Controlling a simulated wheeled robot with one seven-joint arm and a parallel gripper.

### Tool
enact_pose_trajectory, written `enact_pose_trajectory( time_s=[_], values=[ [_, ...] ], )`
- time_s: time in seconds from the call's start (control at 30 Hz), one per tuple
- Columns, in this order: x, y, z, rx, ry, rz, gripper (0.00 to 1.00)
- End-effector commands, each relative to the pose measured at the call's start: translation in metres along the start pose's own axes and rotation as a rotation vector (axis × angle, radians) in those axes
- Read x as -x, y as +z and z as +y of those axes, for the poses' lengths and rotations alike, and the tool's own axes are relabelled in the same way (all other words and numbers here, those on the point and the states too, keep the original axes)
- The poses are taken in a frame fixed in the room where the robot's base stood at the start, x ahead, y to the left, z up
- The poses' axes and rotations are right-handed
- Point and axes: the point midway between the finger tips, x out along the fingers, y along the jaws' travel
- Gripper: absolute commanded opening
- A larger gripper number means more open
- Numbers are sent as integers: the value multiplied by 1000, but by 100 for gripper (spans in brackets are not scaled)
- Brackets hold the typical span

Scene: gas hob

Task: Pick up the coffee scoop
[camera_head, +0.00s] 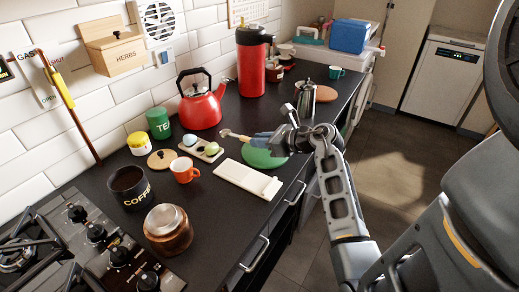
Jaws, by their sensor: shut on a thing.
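The coffee scoop (226,133) shows as a small light bowl with a thin handle running right to my gripper (262,139). My gripper is shut on the handle end, above the black counter (215,180). The fingertips are small and partly hidden in this view. A round green thing (262,159) lies on the counter below my gripper, partly covered by it. The black coffee canister (129,187) stands open at the front left, with dark contents. A round wooden lid (162,158) lies behind it.
An egg tray (207,152), an orange cup (183,170) and a white slab (247,180) lie left of and in front of my gripper. A red kettle (200,105), red flask (252,65) and metal pot (307,98) stand behind. Hob knobs (96,232) are front left.

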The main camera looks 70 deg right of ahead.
Motion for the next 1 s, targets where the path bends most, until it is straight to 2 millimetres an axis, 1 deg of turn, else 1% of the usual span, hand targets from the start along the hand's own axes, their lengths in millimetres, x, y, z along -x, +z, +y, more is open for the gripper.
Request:
enact_pose_trajectory(
  time_s=[0.03, 0.2, 0.33, 0.5, 0.7, 1.0],
  values=[
    [9, 1, -13, 1, -8, -1, 0],
    [37, 13, -47, 1, -8, -1, 0],
    [56, 21, -69, 0, -6, -2, 0],
    [73, 28, -89, -1, -5, 0, 0],
    [82, 31, -99, -1, -4, 0, 0],
    [83, 32, -99, -2, -3, 0, 0]
  ],
)
